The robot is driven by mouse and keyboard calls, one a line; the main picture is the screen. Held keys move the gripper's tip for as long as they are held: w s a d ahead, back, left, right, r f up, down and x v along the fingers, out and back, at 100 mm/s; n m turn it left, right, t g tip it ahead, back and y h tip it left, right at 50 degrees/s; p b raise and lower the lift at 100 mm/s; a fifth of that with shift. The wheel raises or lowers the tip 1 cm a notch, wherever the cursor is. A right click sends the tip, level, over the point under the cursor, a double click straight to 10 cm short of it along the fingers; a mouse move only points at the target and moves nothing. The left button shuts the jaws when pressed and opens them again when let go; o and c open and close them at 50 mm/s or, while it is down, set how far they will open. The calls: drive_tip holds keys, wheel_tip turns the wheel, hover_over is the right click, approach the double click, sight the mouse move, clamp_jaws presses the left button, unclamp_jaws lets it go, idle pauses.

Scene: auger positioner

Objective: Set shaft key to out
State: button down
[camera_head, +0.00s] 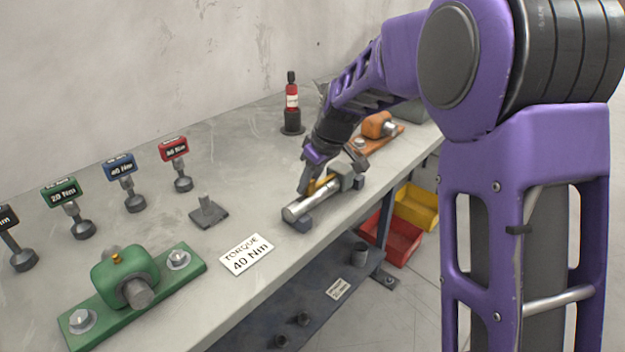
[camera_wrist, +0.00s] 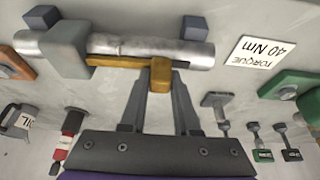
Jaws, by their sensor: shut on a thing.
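The shaft key (camera_wrist: 110,61) is a long brass-yellow bar with a square raised tab. It lies along the near side of a silver shaft (camera_wrist: 190,53) in the wrist view, and one end reaches the grey block (camera_wrist: 69,49) around the shaft. My gripper (camera_wrist: 160,76) is shut on the key's tab, one finger on each side. In the head view, my gripper (camera_head: 328,179) is over the shaft (camera_head: 299,208), and a bit of the yellow key (camera_head: 319,186) shows between the fingers. The shaft lies level on two dark supports.
A "TORQUE 40 Nm" card (camera_head: 246,255) lies left of the shaft. A green pump-like unit (camera_head: 124,275), a dark stand (camera_head: 208,212) and several labelled torque tools (camera_head: 122,170) stand further left. A red bottle (camera_head: 291,93) and an orange unit (camera_head: 377,126) stand behind. Bins (camera_head: 392,240) sit below the bench edge.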

drive_tip(key=c, duration=0.6)
unclamp_jaws()
drive_tip(key=shift+s+a, duration=0.2)
drive_tip(key=shift+s, duration=0.1)
drive_tip(key=shift+c, duration=0.2)
drive_tip(key=shift+d+r, duration=0.15)
drive_tip(key=shift+r, duration=0.15)
drive_tip(key=p+v, duration=0.2)
drive_tip(key=v, duration=1.4)
drive_tip(key=shift+r, duration=0.4)
drive_tip(key=shift+d, duration=0.1)
